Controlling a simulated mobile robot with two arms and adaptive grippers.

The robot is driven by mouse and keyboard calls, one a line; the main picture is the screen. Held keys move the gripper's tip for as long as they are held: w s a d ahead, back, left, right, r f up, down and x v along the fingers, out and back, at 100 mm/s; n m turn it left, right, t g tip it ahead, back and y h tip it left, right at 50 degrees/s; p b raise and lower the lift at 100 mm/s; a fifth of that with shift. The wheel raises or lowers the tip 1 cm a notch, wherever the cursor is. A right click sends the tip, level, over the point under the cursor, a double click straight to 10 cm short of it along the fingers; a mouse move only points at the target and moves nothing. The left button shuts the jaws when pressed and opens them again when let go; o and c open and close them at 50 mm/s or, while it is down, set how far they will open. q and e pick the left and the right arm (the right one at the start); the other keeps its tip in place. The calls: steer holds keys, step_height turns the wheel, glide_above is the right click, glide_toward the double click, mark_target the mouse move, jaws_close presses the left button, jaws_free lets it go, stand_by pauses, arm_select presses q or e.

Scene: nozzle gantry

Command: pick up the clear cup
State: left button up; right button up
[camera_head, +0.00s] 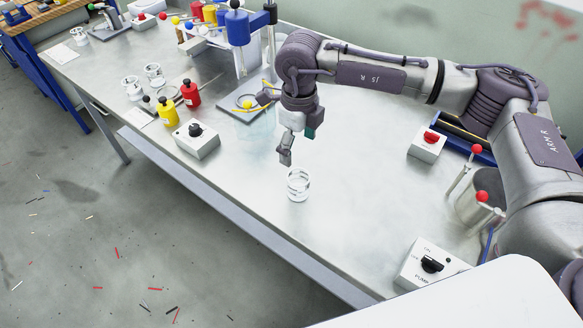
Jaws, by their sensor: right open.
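A clear cup (298,185) with white bands stands upright on the metal table (345,215), near its front edge. My right gripper (285,157) comes down from the upper right and hangs just above and slightly left of this cup. It is open and holds nothing; its fingers overlap in this view, and I cannot tell how far they are from the cup's rim. Two similar cups stand further left, one in front (132,88) and one behind (154,75). My left gripper is not in view.
A grey switch box (197,139), a yellow bottle (167,111) and a red bottle (190,94) stand left of the gripper. The blue nozzle gantry (238,28) stands behind. Switch boxes (427,144) (432,264) sit at right. The table around the near cup is clear.

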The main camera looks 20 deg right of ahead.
steer(key=p, duration=0.2)
glide_toward(298, 184)
steer(key=shift+s+a+f, duration=0.2)
steer(key=shift+s, duration=0.35)
steer(key=shift+s+a+f, duration=0.15)
steer(key=shift+s+a, duration=0.05)
steer(key=shift+s, duration=0.35)
steer(key=shift+w+f, duration=0.1)
steer(key=shift+f, duration=0.15)
steer(key=shift+f+p, duration=0.8)
step_height(298, 184, down, 3)
steer(key=shift+f+p, duration=0.2)
steer(key=shift+p, duration=0.25)
steer(key=shift+f, duration=0.15)
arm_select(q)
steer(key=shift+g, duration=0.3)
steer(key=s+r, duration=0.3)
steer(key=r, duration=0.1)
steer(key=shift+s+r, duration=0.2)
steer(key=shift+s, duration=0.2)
arm_select(e)
steer(key=c, duration=1.1)
